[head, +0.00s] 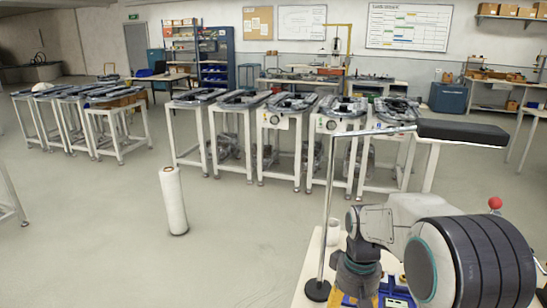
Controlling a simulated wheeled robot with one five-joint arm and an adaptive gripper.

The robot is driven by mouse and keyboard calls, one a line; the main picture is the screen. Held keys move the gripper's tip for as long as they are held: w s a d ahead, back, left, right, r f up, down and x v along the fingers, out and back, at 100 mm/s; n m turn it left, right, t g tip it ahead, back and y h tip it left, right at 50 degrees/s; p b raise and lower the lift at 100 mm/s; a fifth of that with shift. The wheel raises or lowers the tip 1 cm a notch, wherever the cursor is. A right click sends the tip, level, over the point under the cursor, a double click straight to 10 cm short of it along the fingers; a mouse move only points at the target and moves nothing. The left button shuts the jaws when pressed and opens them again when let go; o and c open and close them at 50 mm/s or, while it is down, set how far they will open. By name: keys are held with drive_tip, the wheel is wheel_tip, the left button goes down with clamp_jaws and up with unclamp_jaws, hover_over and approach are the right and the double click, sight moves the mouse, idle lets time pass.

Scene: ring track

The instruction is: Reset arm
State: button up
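My arm (405,212) shows at the lower right in the head view. A large dark ribbed cylinder with a teal ring is closest to the camera. A pale link runs from it to a dark joint on the left. I see no gripper fingers, so I cannot tell what the gripper holds.
A lamp-like stand (328,190) with a dark bar rises from a pale table (305,270) beside my arm. A white wrapped roll (173,200) stands upright on the floor. Several white stands (212,150) bearing grey parts cross the middle.

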drive_tip(key=s+r+t, duration=0.2)
drive_tip(key=s+r, duration=0.1)
drive_tip(key=s, duration=0.6)
drive_tip(key=s+r+m+t, duration=0.1)
drive_tip(key=s+r, duration=0.3)
drive_tip(key=s, duration=0.6)
drive_tip(key=shift+s+r+m+t, duration=0.25)
drive_tip(key=shift+m+t, duration=0.05)
drive_tip(key=shift+t, duration=0.3)
drive_tip(key=shift+c, duration=0.2)
